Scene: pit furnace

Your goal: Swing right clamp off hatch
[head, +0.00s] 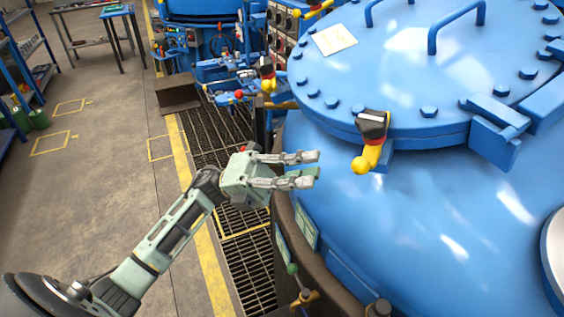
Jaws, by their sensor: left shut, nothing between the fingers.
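The hatch is a large round blue lid (410,85) with bolts around its rim and bar handles on top. A clamp (372,142) with a dark head and a yellow ball-ended handle sits at the lid's near rim. A second similar clamp (267,78) is at the left rim, and a third (318,10) is farther back. Which one is the right clamp, I cannot tell for sure. My left gripper (317,166) is shut and empty, left of the near clamp and apart from it, its fingers pointing right. My right gripper is not in view.
The blue furnace body (430,220) fills the right side. A floor grating (235,235) and a yellow line (205,250) run beside it. Blue shelving (30,75) and a table (100,25) stand at the far left. The floor between is mostly clear.

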